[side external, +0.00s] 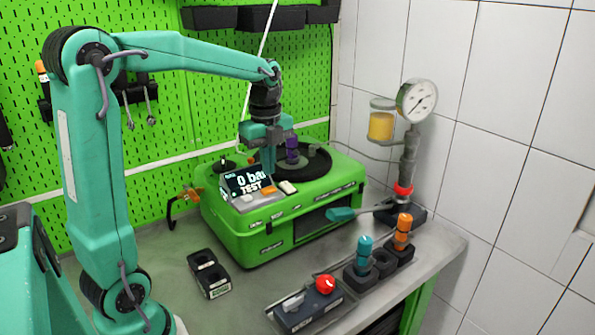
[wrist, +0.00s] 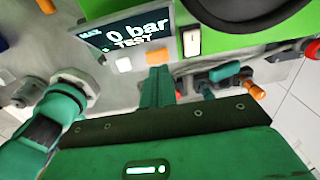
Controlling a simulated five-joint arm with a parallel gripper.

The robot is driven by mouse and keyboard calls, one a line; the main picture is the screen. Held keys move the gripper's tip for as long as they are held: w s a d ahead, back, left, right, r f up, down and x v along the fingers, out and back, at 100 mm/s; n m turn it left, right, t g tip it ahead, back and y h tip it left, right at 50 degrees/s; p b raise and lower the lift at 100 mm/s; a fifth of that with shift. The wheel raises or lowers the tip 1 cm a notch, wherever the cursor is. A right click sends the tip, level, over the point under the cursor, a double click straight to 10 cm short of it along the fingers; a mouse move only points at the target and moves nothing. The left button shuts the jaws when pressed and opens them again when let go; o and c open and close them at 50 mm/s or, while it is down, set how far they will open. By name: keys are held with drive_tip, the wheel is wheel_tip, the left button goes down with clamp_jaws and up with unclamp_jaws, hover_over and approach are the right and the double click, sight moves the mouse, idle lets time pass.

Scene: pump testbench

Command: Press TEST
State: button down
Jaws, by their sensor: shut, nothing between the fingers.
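The green pump testbench (side external: 285,215) stands on the worktop. Its tilted display (side external: 247,181) reads "0 bar" and "TEST"; it also shows in the wrist view (wrist: 130,32). On the panel are an orange button (side external: 268,190) and a white button (wrist: 123,65); a pale rocker switch (side external: 288,187) sits to the right. No label on the buttons is legible. My gripper (side external: 268,172) is shut and empty, pointing down over the panel. In the wrist view its fingertips (wrist: 158,72) appear just below the orange button (wrist: 157,57). I cannot tell whether they touch it.
A purple part (side external: 292,148) stands on the bench's black round top. A pressure gauge (side external: 417,101) and an amber jar (side external: 381,122) stand behind right. In front are a control box with a red button (side external: 325,284), a holder with teal and orange parts (side external: 364,250), and a black block (side external: 208,272).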

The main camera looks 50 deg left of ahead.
sight(270, 189)
wheel_tip(270, 189, up, 9)
idle(0.4)
drive_tip(key=shift+f, duration=0.1)
idle(0.5)
drive_tip(key=s+d+f+n+t, duration=0.5)
drive_tip(key=s+d+f+n, duration=0.3)
drive_tip(key=n, duration=1)
drive_tip(key=s+d, duration=0.4)
drive_tip(key=s, duration=0.2)
drive_tip(key=shift+d+f, duration=0.15)
drive_tip(key=shift+f, duration=0.05)
